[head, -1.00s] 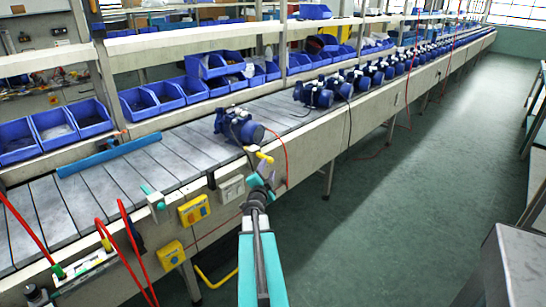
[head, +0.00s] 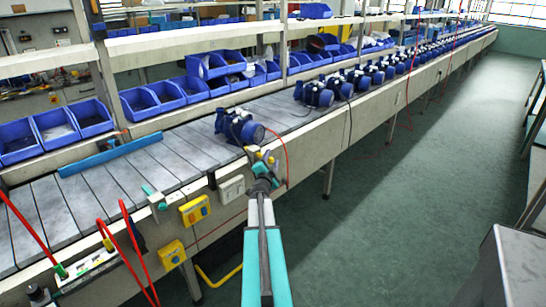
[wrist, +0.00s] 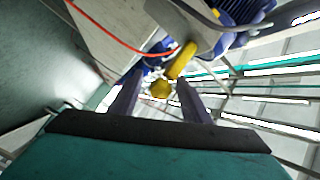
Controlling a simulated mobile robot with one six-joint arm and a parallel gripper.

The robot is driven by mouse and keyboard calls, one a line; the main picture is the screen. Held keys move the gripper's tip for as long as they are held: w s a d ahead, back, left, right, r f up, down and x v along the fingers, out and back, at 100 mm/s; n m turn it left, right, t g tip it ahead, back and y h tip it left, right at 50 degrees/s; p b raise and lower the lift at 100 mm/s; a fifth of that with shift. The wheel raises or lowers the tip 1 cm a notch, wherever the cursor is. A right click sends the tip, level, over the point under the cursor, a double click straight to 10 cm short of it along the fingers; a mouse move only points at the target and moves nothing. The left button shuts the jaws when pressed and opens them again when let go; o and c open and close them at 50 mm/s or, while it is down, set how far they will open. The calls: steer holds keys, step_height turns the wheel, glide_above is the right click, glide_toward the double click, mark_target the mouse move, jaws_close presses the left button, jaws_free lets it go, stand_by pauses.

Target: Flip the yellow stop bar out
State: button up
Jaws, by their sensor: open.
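The yellow stop bar (wrist: 182,60) shows in the wrist view as a short yellow bar with a round yellow end, at the edge of the line. The round end lies near the gap between my fingertips, and I cannot tell whether they touch it. In the head view the stop bar (head: 271,158) is mostly hidden behind my gripper (head: 262,165). My gripper, also in the wrist view (wrist: 155,88), is open with its two dark fingers apart and nothing clasped. A blue pump (head: 240,127) stands on the conveyor just behind the stop bar.
A red cord (wrist: 105,35) runs close by the stop bar. More blue pumps (head: 314,93) stand further along the conveyor. Yellow boxes (head: 195,210) and a white box (head: 231,189) sit on the conveyor's side.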

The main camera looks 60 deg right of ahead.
steer(key=shift+x, duration=1.5)
steer(key=shift+s, duration=0.1)
jaws_close()
